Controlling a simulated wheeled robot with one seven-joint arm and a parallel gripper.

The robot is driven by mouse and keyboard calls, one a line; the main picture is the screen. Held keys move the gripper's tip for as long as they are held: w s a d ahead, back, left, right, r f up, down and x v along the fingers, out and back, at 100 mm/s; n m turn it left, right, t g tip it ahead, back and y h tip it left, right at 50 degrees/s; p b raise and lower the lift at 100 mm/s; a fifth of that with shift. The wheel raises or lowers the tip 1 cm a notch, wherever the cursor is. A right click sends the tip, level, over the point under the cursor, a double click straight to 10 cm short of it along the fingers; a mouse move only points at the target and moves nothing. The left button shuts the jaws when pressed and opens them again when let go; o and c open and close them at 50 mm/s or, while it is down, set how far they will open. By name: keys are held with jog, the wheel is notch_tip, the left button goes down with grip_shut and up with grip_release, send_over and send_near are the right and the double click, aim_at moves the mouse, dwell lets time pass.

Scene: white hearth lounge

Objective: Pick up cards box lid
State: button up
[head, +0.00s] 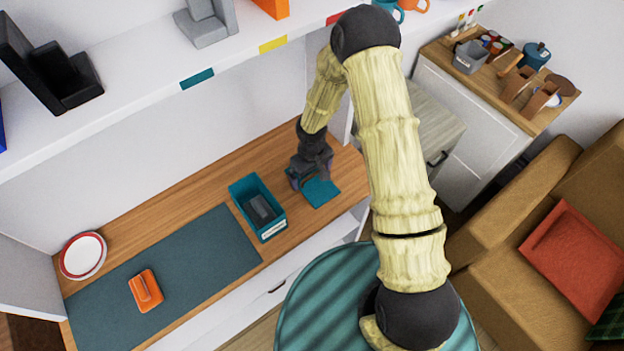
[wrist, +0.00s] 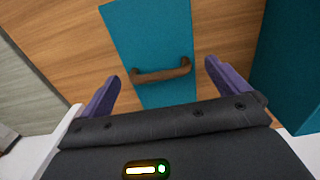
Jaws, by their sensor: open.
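The cards box lid is a flat teal panel (head: 321,192) lying on the wooden counter, right of an open teal box. In the wrist view the teal lid (wrist: 150,35) carries a brown bar handle (wrist: 162,73). My gripper (head: 307,178) is over the lid's left part in the head view. In the wrist view my gripper's two purple fingers (wrist: 162,82) are open, one on each side of the handle, with nothing held. I cannot tell how high the fingertips are above the lid.
The open teal box (head: 245,191) with a dark item inside stands just left of the lid. It also shows at the right of the wrist view (wrist: 295,65). A dark mat (head: 190,260) holds an orange object (head: 146,290). A white shelf (head: 130,95) runs above the counter.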

aim_at(312, 179)
jog(key=shift+f, duration=1.4)
jog(key=c, duration=0.8)
